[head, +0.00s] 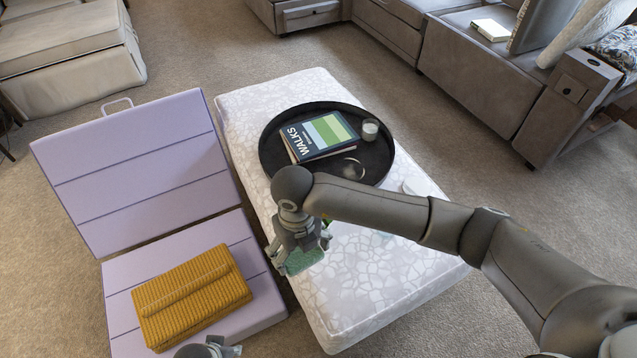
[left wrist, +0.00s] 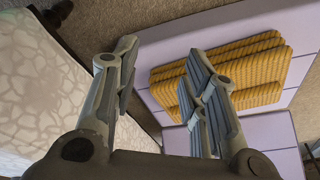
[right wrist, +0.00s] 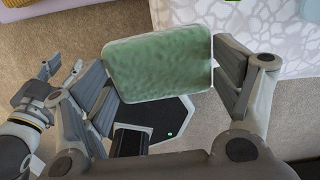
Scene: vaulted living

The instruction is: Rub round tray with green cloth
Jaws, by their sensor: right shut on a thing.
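The round tray (head: 380,158) is black and lies on the far part of a pale patterned ottoman (head: 350,300). It holds a book titled WALKS (head: 322,137), a small glass candle (head: 370,130) and a thin ring-like item. My right gripper (head: 300,247) is shut on the green cloth (head: 304,262) over the ottoman's left edge, nearer than the tray. In the right wrist view the cloth (right wrist: 160,62) is a flat rounded pad between the fingers. My left gripper (head: 208,348) is low at the bottom edge; the left wrist view shows its fingers apart and empty.
A lilac folding mattress (head: 140,170) with a folded mustard blanket (head: 190,295) lies left of the ottoman. Grey sofas (head: 480,80) stand behind; carpet lies between.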

